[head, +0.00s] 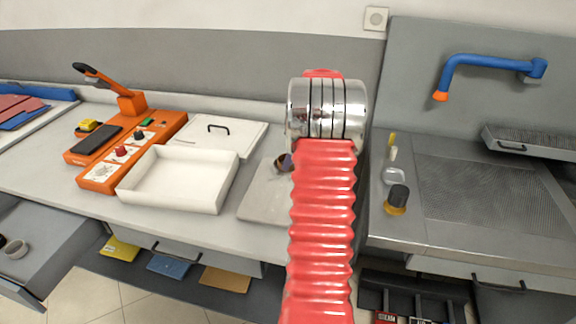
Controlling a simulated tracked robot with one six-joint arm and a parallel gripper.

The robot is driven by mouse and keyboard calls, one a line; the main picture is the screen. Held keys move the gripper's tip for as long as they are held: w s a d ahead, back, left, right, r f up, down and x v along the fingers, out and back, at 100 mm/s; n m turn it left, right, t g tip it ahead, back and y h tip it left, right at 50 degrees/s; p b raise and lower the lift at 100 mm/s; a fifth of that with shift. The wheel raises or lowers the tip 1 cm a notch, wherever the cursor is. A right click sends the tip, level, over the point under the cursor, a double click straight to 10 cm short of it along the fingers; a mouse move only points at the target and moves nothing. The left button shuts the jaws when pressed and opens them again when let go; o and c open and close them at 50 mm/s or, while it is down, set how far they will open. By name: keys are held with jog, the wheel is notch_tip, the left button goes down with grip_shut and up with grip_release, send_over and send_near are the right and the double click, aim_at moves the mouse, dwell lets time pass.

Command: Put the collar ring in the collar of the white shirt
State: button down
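My red ribbed arm with a chrome joint rises through the middle of the head view and covers part of the counter. My gripper is not visible. A pale grey, flat, rounded piece (262,203) lies on the counter just left of my arm and is partly hidden by it. I cannot tell whether it is the white shirt. A small dark round thing (283,162) shows at its far edge, cut off by my arm; I cannot tell what it is. I can make out no collar ring.
An orange machine (160,131) with a raised lever and a white open tray (180,205) stand on the left counter. A white lidded box (190,132) is behind the tray. At right are a metal sink board (480,195), blue tap (490,63) and dark-capped bottle (397,199). Drawers stand open below.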

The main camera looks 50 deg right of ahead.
jog(key=shift+f, duration=0.75)
jog(key=c, duration=2)
grip_release()
jog(key=shift+r, duration=0.1)
jog(key=v, duration=1.1)
jog(key=shift+r, duration=0.35)
jog(key=shift+s+d, duration=0.1)
